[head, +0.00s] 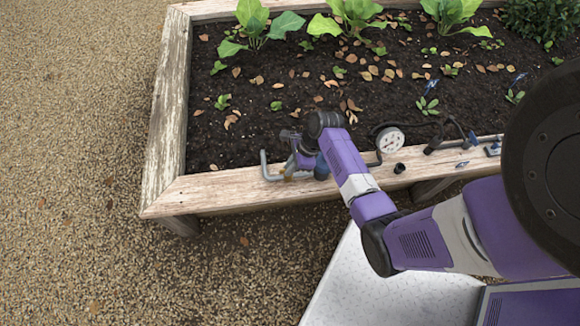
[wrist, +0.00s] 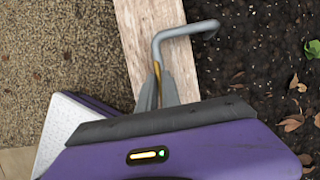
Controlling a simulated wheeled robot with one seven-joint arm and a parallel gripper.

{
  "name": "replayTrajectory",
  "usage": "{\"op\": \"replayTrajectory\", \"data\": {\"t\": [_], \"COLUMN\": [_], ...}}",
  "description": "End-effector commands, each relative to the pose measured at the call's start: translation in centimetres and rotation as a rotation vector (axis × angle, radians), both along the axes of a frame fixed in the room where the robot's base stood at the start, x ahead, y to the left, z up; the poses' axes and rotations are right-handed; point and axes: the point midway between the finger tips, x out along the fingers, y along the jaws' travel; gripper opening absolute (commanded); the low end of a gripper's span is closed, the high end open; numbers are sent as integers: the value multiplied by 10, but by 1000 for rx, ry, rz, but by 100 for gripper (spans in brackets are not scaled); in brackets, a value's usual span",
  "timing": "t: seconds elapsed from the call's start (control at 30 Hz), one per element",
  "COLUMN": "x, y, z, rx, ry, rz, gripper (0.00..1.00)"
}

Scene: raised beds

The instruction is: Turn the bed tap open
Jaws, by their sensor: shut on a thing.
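The bed tap shows as a bent grey pipe (head: 265,168) on the wooden rim near the bed's front-left corner. In the wrist view the same pipe (wrist: 182,33) bends right over the plank toward the soil. A brass-yellow part (wrist: 157,72) shows at the fingers, beside the pipe. My gripper (head: 289,166) is down at the tap, and in the wrist view its grey fingers (wrist: 160,88) are closed on part of it. The fingers and wrist hide most of the tap's body and handle, so I cannot tell how far it is turned.
A round white gauge (head: 391,139) with a dark hose stands right of my arm. A small black cup (head: 399,168) and a blue-and-grey fitting (head: 493,149) are on the rim. The weathered rim (head: 215,188) encloses soil with leafy plants. Gravel (head: 80,150) at left is clear.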

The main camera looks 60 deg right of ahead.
Motion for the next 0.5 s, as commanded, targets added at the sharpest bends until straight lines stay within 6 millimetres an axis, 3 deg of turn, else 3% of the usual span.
{"op": "replayTrajectory", "data": {"t": [0.27, 0.5], "x": [1, 3], "y": [0, 0], "z": [1, 2], "rx": [1, 1], "ry": [1, 0], "rz": [90, 277], "gripper": [0, 0]}}
